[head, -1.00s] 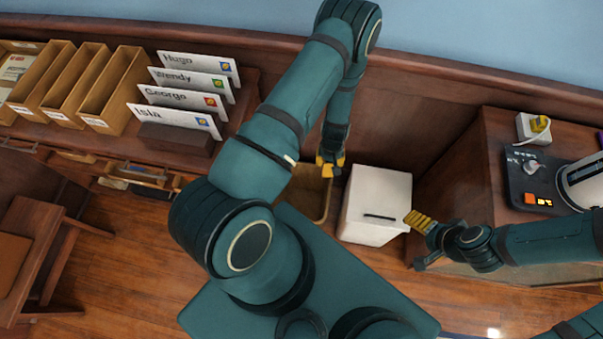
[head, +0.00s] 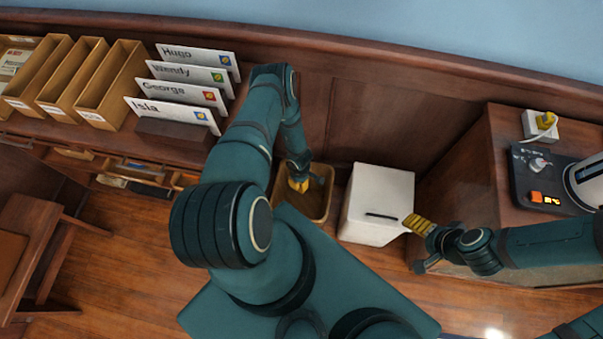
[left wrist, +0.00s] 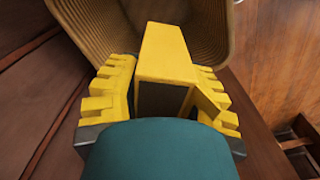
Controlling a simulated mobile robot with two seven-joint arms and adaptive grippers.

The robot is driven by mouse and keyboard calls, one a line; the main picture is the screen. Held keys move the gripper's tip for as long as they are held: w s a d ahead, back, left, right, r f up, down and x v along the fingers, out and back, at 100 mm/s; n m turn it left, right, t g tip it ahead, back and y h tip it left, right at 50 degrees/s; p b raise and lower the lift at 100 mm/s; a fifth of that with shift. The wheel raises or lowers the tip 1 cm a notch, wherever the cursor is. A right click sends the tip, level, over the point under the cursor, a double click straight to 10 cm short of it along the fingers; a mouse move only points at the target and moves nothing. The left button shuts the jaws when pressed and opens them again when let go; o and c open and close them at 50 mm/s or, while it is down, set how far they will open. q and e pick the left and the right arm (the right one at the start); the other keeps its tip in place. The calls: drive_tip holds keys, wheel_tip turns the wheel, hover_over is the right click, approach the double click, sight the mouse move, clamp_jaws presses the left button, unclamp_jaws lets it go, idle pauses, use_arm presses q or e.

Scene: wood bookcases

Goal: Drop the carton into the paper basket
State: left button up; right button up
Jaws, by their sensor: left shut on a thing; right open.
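My left gripper (head: 298,182) is over the paper basket (head: 326,206), a tan open-topped bin on the floor between the wooden furniture and a white box. In the left wrist view the left gripper (left wrist: 162,88) has its yellow fingers shut on the carton (left wrist: 167,50), a yellow box with a darker face. The carton points toward the ribbed inside of the basket (left wrist: 75,18); how deep it is cannot be told. In the head view the carton is not clearly separable from the yellow fingers. My right gripper (head: 421,245) is open and empty, right of the white box.
The white box (head: 390,190) with a dark slot stands right of the basket. A desk with open drawers, letter trays (head: 105,85) and name cards (head: 178,112) is at left. A wooden cabinet (head: 490,150) bearing devices is at right.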

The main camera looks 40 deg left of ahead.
use_arm(q)
wheel_tip(320, 180, down, 5)
drive_tip(key=b, duration=0.3)
drive_tip(key=o, duration=0.9)
drive_tip(key=shift+r, duration=0.1)
wheel_tip(320, 180, up, 12)
idle(0.5)
